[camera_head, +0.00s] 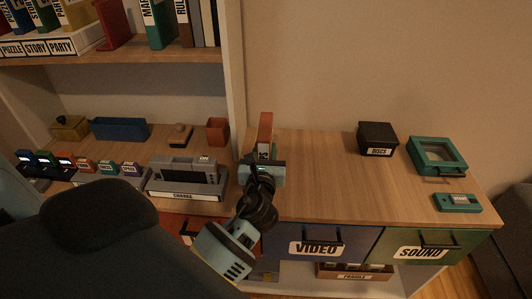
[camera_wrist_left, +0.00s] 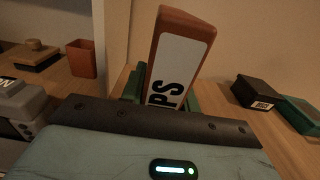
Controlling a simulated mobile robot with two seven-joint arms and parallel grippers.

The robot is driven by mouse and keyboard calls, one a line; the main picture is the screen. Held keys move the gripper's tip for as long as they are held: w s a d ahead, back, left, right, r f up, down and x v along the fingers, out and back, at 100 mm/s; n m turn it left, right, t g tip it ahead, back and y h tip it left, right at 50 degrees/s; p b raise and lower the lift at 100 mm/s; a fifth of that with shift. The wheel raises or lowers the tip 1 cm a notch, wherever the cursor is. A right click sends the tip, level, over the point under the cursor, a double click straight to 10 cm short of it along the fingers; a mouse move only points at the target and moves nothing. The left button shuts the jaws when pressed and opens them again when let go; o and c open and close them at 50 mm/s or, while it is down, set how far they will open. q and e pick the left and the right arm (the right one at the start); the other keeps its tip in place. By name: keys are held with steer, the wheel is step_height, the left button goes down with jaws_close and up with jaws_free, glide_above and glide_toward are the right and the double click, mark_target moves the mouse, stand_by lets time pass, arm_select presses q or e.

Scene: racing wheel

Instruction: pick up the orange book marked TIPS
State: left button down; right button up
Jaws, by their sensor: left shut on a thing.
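The orange book (camera_head: 265,127) stands nearly upright at the left end of the wooden cabinet top in the head view. In the left wrist view the orange book (camera_wrist_left: 185,40) shows its spine with a white label, on which only the letters "PS" can be read. My left gripper (camera_head: 264,170) is shut on the book, with its green fingers on either side of it. The book's lower part is hidden behind the gripper, so I cannot tell whether it touches the cabinet top. My right gripper is not in view.
The cabinet top (camera_head: 330,180) is clear to the right up to a black DISCS box (camera_head: 377,139), a teal glass-lidded box (camera_head: 437,155) and a small teal device (camera_head: 457,203). A shelf upright (camera_head: 235,80) stands close left.

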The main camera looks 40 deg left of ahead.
arm_select(q)
steer(key=s+d+r, duration=0.1)
steer(key=s, duration=1.3)
steer(key=shift+s+d, duration=0.2)
steer(key=shift+s, duration=0.05)
